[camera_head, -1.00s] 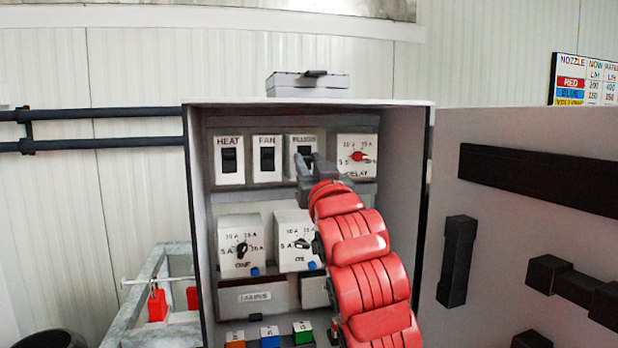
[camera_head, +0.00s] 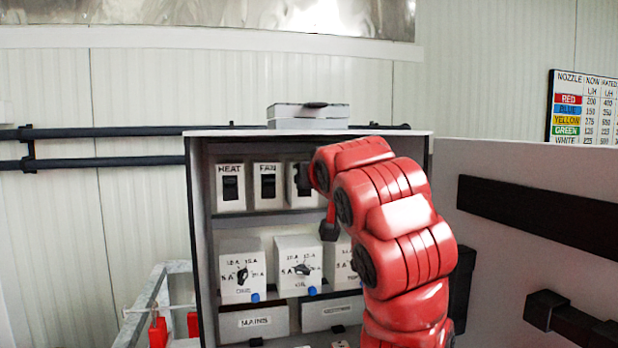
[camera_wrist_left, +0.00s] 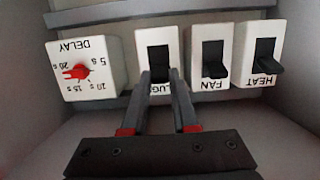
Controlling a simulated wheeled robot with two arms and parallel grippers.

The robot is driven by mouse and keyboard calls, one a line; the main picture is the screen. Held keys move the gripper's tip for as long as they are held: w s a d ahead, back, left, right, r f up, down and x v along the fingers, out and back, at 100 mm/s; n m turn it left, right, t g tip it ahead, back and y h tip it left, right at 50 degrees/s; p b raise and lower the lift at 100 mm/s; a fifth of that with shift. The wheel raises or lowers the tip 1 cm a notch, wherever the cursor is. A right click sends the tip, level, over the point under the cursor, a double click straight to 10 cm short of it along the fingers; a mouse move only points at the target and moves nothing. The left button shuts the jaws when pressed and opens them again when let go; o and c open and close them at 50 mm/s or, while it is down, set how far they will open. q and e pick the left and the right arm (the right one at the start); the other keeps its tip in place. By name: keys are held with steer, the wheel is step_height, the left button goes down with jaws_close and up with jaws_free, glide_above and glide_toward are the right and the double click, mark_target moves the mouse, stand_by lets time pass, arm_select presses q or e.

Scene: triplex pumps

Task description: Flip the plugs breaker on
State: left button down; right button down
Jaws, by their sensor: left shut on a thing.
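The plugs breaker is a white block with a black lever. In the head view its left part (camera_head: 293,188) shows third in the top row, the rest covered by my red arm. In the wrist view, which is upside down, the plugs breaker (camera_wrist_left: 171,40) stands between the delay dial and the fan breaker, its label partly covered. My left gripper (camera_wrist_left: 160,73) is closed around the black lever (camera_wrist_left: 158,58), a finger on each side. Its tips are mostly hidden in the head view. I cannot tell whether the lever is up or down. My right gripper is not in view.
The fan breaker (camera_head: 267,186) and heat breaker (camera_head: 230,187) stand close beside it. The delay dial (camera_wrist_left: 80,70) is on its other side. Below are knob blocks such as this one (camera_head: 298,262). The cabinet's open door (camera_head: 520,230) stands at the right.

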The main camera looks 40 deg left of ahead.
arm_select(q)
steer(key=shift+r, duration=0.2)
steer(key=c, duration=0.7)
jaws_free()
steer(key=shift+f, duration=0.1)
steer(key=v, duration=1.7)
steer(key=shift+s, duration=0.2)
